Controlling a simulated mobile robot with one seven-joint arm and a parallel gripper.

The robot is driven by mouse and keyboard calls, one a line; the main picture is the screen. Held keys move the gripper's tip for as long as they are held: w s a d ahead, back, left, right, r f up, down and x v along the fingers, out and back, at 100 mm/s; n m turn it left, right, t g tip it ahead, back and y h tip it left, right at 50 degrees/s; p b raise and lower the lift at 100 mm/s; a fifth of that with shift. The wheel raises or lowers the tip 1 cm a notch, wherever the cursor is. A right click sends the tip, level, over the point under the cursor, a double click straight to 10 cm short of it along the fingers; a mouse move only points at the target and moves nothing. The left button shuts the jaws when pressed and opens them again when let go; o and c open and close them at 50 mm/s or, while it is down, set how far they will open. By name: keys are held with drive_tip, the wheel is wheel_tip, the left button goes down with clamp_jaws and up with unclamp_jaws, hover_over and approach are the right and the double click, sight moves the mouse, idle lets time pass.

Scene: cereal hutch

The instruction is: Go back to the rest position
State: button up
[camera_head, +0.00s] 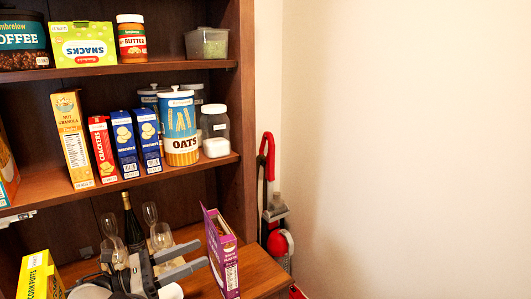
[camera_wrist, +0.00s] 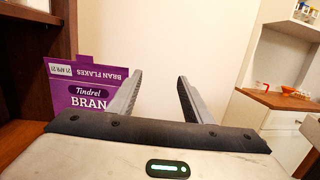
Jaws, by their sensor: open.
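My gripper (camera_head: 203,253) is low in the head view, above the hutch counter, with its fingers pointing right. In the wrist view its two fingers (camera_wrist: 160,76) are apart, with only pale wall between them, so it is open and empty. A purple bran flakes box (camera_head: 220,258) stands upright near the right end of the counter, just beyond the fingertips in the head view. The same box shows left of the fingers in the wrist view (camera_wrist: 88,92), partly hidden by the left finger. I cannot tell whether finger and box touch.
Wine glasses (camera_head: 150,214) and a dark bottle (camera_head: 132,222) stand behind my arm on the counter (camera_head: 262,272). A yellow corn puffs box (camera_head: 40,278) is at the lower left. Shelves above hold boxes and an oats canister (camera_head: 180,128). A red vacuum (camera_head: 268,205) stands right of the hutch.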

drive_tip(key=d+r+m+g+y+p, duration=0.1)
drive_tip(key=d+r+m+g+y, duration=0.25)
drive_tip(key=d, duration=0.45)
drive_tip(key=s+d+r+m+g+y+p, duration=0.1)
drive_tip(key=d+r+m+g+y, duration=0.15)
drive_tip(key=d+r, duration=0.45)
drive_tip(key=d+r+m+g+y+p, duration=0.15)
drive_tip(key=d+m, duration=0.25)
drive_tip(key=d, duration=0.6)
drive_tip(key=s+d+r+m+t+y+p, duration=0.1)
drive_tip(key=s+d+r+m+y, duration=0.1)
drive_tip(key=s, duration=0.5)
drive_tip(key=s+d+r+m+t+y+p, duration=0.1)
drive_tip(key=s+d+r+m+y, duration=0.1)
drive_tip(key=s+m+y, duration=0.2)
drive_tip(key=s+d+r+m+t+y+p, duration=0.1)
drive_tip(key=s+d+r+m+t+y, duration=0.1)
drive_tip(key=s+m, duration=0.5)
drive_tip(key=s+d+y, duration=0.1)
drive_tip(key=s+y, duration=0.1)
drive_tip(key=s, duration=0.1)
drive_tip(key=shift+s+r+m, duration=0.25)
drive_tip(key=shift+s+m, duration=0.05)
drive_tip(key=shift+s, duration=0.1)
